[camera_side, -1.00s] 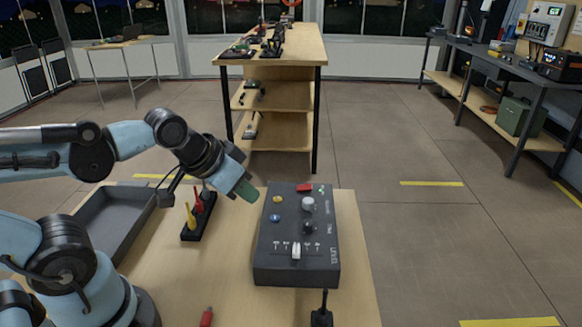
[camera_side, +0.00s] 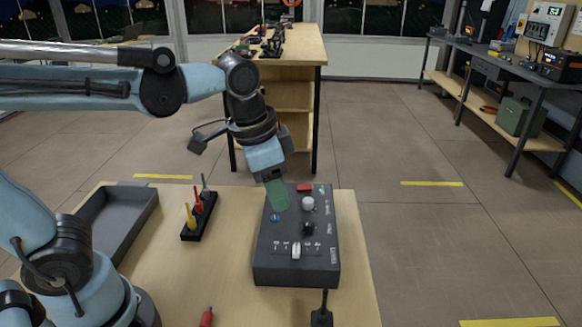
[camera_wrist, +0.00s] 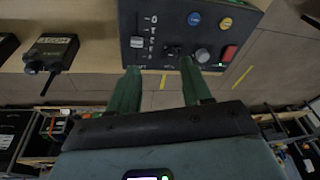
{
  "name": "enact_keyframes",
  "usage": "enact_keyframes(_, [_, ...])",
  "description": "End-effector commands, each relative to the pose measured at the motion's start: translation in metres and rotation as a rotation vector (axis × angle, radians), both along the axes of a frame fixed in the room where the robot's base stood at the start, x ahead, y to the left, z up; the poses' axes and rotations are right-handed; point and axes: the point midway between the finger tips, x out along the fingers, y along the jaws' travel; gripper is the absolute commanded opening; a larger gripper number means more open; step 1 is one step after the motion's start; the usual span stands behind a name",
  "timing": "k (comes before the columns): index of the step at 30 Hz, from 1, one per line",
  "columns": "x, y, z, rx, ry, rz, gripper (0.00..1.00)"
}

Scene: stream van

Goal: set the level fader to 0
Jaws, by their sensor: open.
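The dark control box (camera_side: 270,262) lies on the wooden table. Its level fader has a white cap (camera_side: 296,251) near the middle of a short slot at the box's near end; the scale figures are too small to read. In the wrist view the fader cap (camera_wrist: 137,42) is at the box's left part, beside a column of marks. My gripper (camera_side: 278,207) points down over the box's far left part, apart from the fader, and hides the yellow button in the side view. In the wrist view my gripper (camera_wrist: 159,67) has its two green fingers apart with nothing between them.
The box also carries a blue button (camera_side: 275,217), a grey knob (camera_side: 308,203), a black knob (camera_side: 308,228) and a red switch (camera_side: 304,187). A rack of coloured tools (camera_side: 200,218) and a grey tray (camera_side: 122,218) stand left. A black antenna device (camera_side: 322,316) is in front.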

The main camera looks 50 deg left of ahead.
Motion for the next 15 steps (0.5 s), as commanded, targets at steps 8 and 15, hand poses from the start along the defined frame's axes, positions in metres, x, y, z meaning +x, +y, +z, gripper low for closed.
enact_keyframes(8, [0.011,-0.038,0.012,0.073,0.205,-0.274,0.49])
enact_keyframes(15, [0.011,-0.044,0.007,0.085,0.242,-0.320,0.49])
